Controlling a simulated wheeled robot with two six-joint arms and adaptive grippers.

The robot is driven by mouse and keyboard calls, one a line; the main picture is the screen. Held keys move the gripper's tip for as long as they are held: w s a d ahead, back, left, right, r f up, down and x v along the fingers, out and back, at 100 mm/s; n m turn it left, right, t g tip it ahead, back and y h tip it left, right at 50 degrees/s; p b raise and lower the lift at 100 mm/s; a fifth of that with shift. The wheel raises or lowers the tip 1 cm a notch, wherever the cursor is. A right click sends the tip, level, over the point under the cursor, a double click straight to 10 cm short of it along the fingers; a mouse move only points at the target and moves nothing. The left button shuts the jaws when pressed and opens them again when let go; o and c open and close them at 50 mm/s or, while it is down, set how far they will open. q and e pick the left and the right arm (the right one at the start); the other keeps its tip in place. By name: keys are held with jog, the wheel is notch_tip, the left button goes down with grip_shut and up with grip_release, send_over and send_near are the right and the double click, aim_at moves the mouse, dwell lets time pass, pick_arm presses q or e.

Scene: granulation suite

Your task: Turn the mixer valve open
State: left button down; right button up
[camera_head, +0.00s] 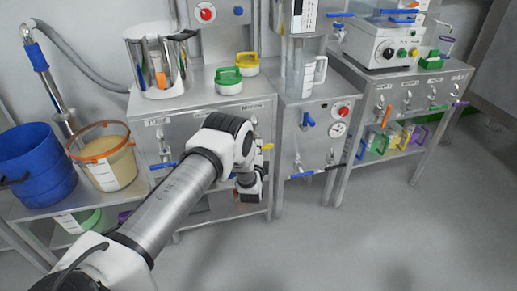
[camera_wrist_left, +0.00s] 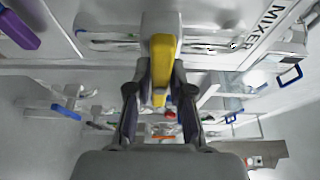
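A yellow valve handle (camera_wrist_left: 163,50) is in the upper middle of the left wrist view, below a steel panel with a label reading MIXER (camera_wrist_left: 268,30). In the head view only a small piece of the yellow handle (camera_head: 268,146) shows, at the front of the steel cabinet beyond my arm. My left gripper (camera_wrist_left: 161,75) has its two fingertips close on either side of the handle, seemingly touching it. In the head view my left gripper (camera_head: 250,188) points at the cabinet front, and my wrist hides most of the valve. My right gripper is in neither view.
A blue valve handle (camera_head: 163,165) is left of my wrist on the same cabinet (camera_head: 190,135). A blue bin (camera_head: 38,165) and an orange-rimmed bucket (camera_head: 105,160) stand at left. Another cabinet (camera_head: 318,115) stands to the right. The floor in front (camera_head: 350,240) is clear.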

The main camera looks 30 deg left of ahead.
pick_arm(q)
jog(key=shift+f, duration=0.1)
jog(key=n+t+y+b, duration=0.1)
jog(key=n+b, duration=0.2)
jog(key=shift+f+n, duration=0.15)
jog(key=shift+n, duration=0.25)
jog(key=n+y+b, duration=0.1)
jog(key=n+b, duration=0.1)
jog(key=n, duration=0.1)
jog(key=n+y+b, duration=0.1)
jog(key=n+b, duration=0.1)
jog(key=n, duration=0.1)
jog(key=shift+t, duration=0.4)
jog(key=n+y+b, duration=0.1)
jog(key=n, duration=0.2)
jog(key=n+g+y+b, duration=0.1)
jog(key=n+y+b, duration=0.1)
jog(key=n, duration=0.1)
jog(key=shift+b, duration=0.3)
jog(key=n+y+b, duration=0.1)
jog(key=n, duration=0.1)
jog(key=n+g+y+b, duration=0.1)
jog(key=n, duration=0.1)
jog(key=shift+n+g, duration=0.3)
jog(key=shift+r+n+g+y, duration=0.2)
jog(key=shift+n+g+y, duration=0.15)
jog(key=shift+n, duration=0.55)
jog(key=shift+n+b, duration=0.3)
